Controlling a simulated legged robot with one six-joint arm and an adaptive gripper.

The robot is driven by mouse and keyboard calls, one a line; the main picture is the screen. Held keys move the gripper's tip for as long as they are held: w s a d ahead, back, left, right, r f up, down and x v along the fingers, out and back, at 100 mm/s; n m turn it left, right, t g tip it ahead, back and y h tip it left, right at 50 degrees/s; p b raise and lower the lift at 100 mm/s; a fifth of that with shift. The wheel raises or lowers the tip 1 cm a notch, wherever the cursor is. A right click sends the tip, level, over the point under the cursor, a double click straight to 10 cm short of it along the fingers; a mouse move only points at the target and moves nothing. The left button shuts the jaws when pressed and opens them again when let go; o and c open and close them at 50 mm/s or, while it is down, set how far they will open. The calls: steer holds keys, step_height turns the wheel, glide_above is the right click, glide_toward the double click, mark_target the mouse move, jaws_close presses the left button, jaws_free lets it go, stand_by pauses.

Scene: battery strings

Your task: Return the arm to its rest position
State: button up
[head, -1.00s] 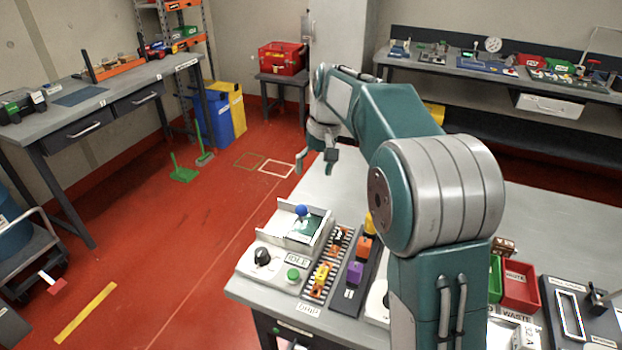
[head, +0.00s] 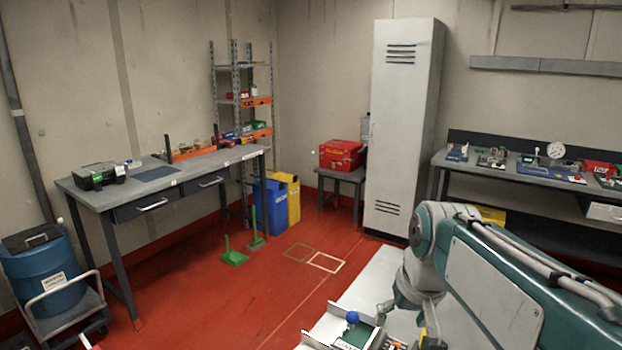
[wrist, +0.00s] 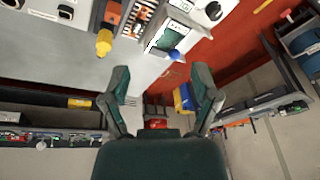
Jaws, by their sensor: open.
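My arm reaches in from the lower right of the head view, its teal links folded above the pale table. My gripper (wrist: 160,90) shows in the wrist view with its two fingers spread wide and nothing between them. In the head view it is mostly hidden at the lower edge, below the wrist. The table surface (wrist: 60,50) lies beyond the fingers in the wrist view. A blue knob (head: 352,317) on a white tray fixture (head: 323,328) stands near the table's corner, and the knob also shows in the wrist view (wrist: 174,54).
A grey locker (head: 402,130) stands behind the arm. A red toolbox (head: 341,154) sits on a small stand. Workbenches line the left (head: 150,182) and right (head: 580,185) walls. A yellow part (wrist: 103,43) stands on the table.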

steer(key=s+d+f+t, duration=0.1)
steer(key=s+f, duration=0.4)
steer(key=s, duration=0.8)
steer(key=shift+s+t+h, duration=0.3)
steer(key=shift+t+h, duration=0.1)
steer(key=shift+t, duration=0.4)
steer(key=shift+d+f, duration=0.1)
stand_by(0.5)
